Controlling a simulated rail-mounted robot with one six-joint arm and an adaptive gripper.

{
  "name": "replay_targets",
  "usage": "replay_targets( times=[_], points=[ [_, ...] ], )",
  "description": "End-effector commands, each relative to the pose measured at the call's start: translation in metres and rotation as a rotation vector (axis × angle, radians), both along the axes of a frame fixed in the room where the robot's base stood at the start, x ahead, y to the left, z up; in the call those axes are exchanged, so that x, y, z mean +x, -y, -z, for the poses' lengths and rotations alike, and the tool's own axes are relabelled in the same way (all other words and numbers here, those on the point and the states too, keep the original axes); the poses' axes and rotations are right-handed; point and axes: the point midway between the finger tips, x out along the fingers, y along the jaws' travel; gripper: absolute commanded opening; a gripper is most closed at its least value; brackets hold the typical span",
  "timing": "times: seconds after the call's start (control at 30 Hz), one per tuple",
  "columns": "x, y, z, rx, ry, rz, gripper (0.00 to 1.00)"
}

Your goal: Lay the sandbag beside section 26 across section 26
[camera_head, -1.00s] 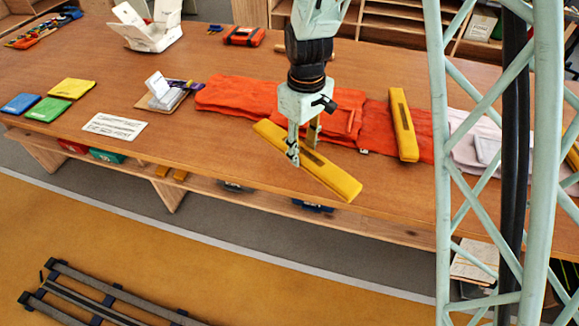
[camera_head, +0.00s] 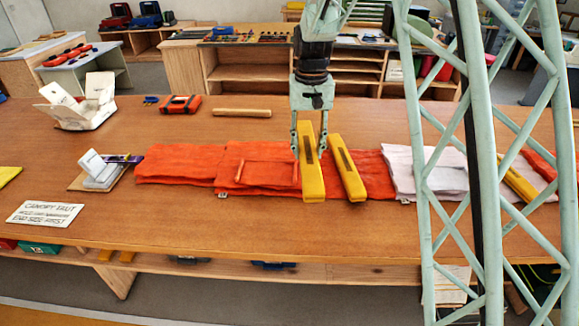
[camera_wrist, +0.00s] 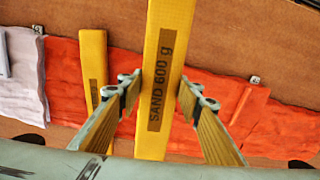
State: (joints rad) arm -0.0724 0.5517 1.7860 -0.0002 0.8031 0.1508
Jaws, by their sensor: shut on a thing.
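My gripper (camera_head: 309,148) is shut on a yellow sandbag (camera_head: 312,183). In the wrist view the sandbag (camera_wrist: 168,45) shows its label "SAND 600 g" between my two fingers (camera_wrist: 160,90). It points across the orange folded fabric (camera_head: 180,163), over the right part of its thicker middle section; I cannot tell whether it touches the fabric. A second yellow sandbag (camera_head: 348,170) lies across the fabric just to the right, apart from the held one; it also shows in the wrist view (camera_wrist: 93,70). Small tags on the fabric edge are unreadable, so I cannot tell which section is 26.
A pale pink fabric (camera_head: 410,165) adjoins on the right, partly behind my lattice column. A white card stand (camera_head: 97,170), a lettered card (camera_head: 45,213), an open white box (camera_head: 78,105) and a wooden roller (camera_head: 241,113) are on the table (camera_head: 200,220). The front strip is mostly clear.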

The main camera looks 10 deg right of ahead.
Motion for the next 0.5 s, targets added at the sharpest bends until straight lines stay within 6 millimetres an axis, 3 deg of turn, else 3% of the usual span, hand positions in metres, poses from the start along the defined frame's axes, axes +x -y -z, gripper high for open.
replay_targets(
  times=[0.2,0.5],
  points=[
    [0.013,0.028,0.014,0.0,0.001,0.114,0.13],
    [0.02,0.046,0.032,0.0,0.0,0.189,0.13]
  ],
)
